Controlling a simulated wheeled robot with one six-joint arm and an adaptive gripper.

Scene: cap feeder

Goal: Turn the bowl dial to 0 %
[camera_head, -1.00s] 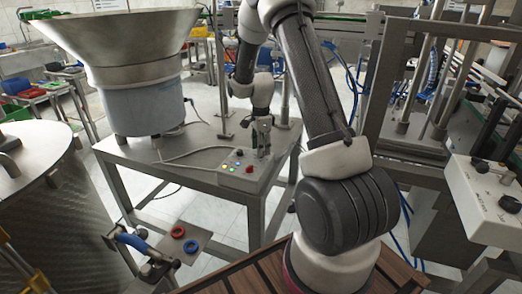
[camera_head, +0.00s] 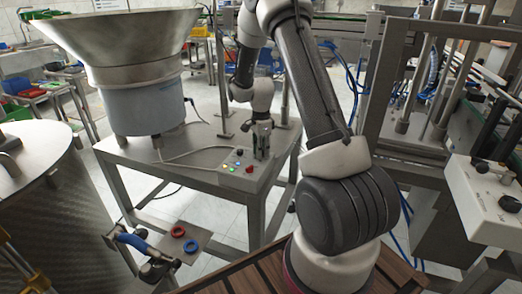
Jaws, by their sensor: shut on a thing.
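The control box (camera_head: 231,177) sits on the right front part of the feeder table. It carries a black dial (camera_head: 239,150) at the back, a red button (camera_head: 249,169) and several small lit buttons, green among them. My gripper (camera_head: 262,156) points straight down at the back right end of the box. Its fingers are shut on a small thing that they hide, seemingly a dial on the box. The hidden dial's mark and setting cannot be read.
The large metal bowl feeder (camera_head: 115,45) stands on the left of the table (camera_head: 150,165). A cable runs over the tabletop to the box. A red ring (camera_head: 178,231) and a blue ring (camera_head: 191,246) lie on a small plate in front. Another control box (camera_head: 490,200) is at right.

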